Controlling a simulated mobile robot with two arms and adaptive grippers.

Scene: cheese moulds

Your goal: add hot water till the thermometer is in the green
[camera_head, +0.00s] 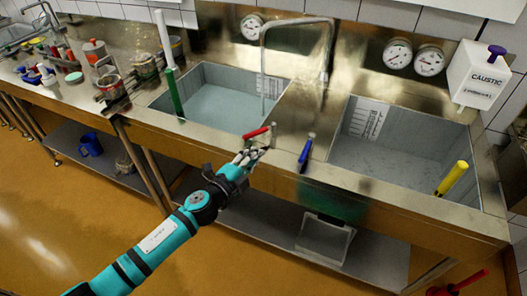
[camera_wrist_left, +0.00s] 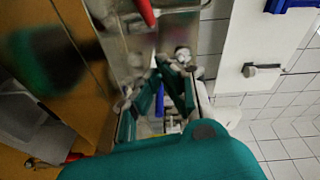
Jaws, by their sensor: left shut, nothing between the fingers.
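A steel sink (camera_head: 178,100) on the left holds pale water (camera_head: 218,108). A tall bent tap (camera_head: 264,55) stands over it, its spout end above the water; I cannot tell whether water runs. A red lever (camera_head: 256,132) and a blue lever (camera_head: 305,153) sit on the front rim. The red lever also shows in the left wrist view (camera_wrist_left: 146,12). A round dial (camera_head: 251,26) is on the wall behind this sink; its reading is too small to tell. My left gripper (camera_head: 250,156) is shut and empty, just below the red lever at the counter's front edge. My right gripper is out of view.
A green and white upright stick (camera_head: 172,80) stands at the left sink's side. The right sink (camera_head: 400,187) has a yellow handle (camera_head: 453,178) in it and two dials (camera_head: 398,54) behind. A white caustic box (camera_head: 478,75) hangs far right. Pots and jars crowd the left counter.

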